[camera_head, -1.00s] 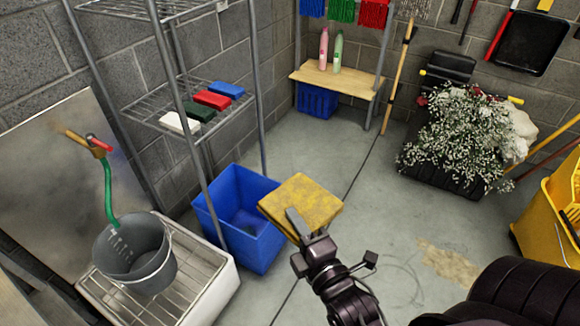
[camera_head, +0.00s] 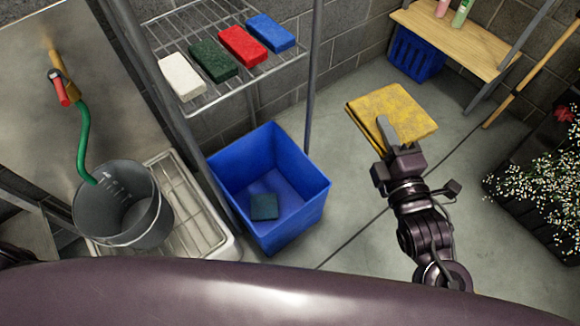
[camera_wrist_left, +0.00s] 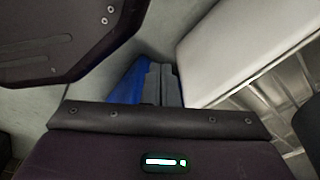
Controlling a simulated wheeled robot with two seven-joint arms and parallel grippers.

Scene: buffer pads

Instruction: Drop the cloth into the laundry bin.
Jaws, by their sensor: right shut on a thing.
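The yellow folded cloth (camera_head: 405,108) is held in the air by my right gripper (camera_head: 388,130), which is shut on its near edge. It is to the right of the blue laundry bin (camera_head: 312,190), apart from it in the head view. The bin is open at the top and stands on the floor; a small dark green piece (camera_head: 264,206) lies inside on its bottom. In the left wrist view, the fingers of my left gripper (camera_wrist_left: 160,84) show grey and partly hidden, with blue behind them; I cannot tell their opening.
A wire shelf (camera_head: 205,100) with white, green, red and blue blocks stands behind the bin. A grey bucket (camera_head: 122,205) with a green hose stands in a basin at left. A wooden bench (camera_head: 455,45) is at the back. Floor right of the bin is clear.

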